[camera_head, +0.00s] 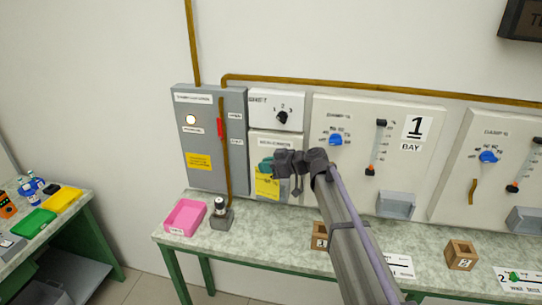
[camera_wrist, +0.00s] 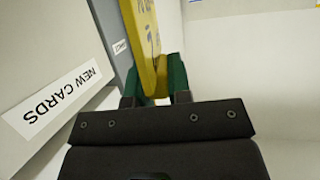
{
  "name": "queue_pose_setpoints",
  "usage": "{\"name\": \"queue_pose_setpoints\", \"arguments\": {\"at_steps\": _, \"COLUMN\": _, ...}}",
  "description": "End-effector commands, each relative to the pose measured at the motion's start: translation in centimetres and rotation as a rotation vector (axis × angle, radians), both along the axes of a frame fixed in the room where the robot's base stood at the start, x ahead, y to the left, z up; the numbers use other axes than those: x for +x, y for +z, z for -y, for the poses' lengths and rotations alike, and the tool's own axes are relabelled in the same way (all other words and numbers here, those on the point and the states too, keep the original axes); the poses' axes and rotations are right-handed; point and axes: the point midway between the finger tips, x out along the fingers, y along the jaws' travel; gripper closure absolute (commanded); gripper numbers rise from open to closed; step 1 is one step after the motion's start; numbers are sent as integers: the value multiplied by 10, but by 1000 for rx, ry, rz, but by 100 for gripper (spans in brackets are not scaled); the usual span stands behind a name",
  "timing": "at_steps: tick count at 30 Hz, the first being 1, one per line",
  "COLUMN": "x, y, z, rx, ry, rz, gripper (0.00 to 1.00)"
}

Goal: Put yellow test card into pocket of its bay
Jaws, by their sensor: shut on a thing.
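My gripper (camera_head: 265,165) is shut on the yellow test card (camera_head: 267,187) in front of a white wall panel. In the wrist view the gripper's green fingers (camera_wrist: 158,80) hold the yellow card (camera_wrist: 150,40) between them. The panel's label (camera_wrist: 52,98) reads NEW CARDS, and a grey holder (camera_wrist: 113,30) is close beside the card. I cannot tell whether the card is still inside this holder. The panel marked 1 BAY (camera_head: 416,128) has a grey open pocket (camera_head: 396,206) at its bottom. Another grey pocket (camera_head: 525,220) is on the panel to its right.
A counter (camera_head: 280,222) runs below the panels. On it are a pink tray (camera_head: 185,217), a grey-based device (camera_head: 220,214) and wooden blocks (camera_head: 461,255). A grey cabinet (camera_head: 205,170) is left of my gripper. A side table with a green tray (camera_head: 34,223) is at far left.

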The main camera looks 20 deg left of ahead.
Motion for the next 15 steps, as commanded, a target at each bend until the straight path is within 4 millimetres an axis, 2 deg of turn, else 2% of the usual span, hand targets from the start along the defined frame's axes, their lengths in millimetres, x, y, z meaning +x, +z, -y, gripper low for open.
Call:
{"name": "queue_pose_setpoints", "arguments": {"at_steps": 1, "x": -26, "y": 0, "z": 6, "rx": 0, "ry": 2, "rz": -1, "gripper": 100}}
{"name": "queue_pose_setpoints", "arguments": {"at_steps": 6, "x": -87, "y": 0, "z": 15, "rx": -1, "ry": 1, "rz": 1, "gripper": 100}}
{"name": "queue_pose_setpoints", "arguments": {"at_steps": 10, "x": -111, "y": 0, "z": 18, "rx": -1, "ry": -1, "rz": 1, "gripper": 100}}
{"name": "queue_pose_setpoints", "arguments": {"at_steps": 15, "x": -118, "y": 0, "z": 18, "rx": -1, "ry": -1, "rz": 1, "gripper": 100}}
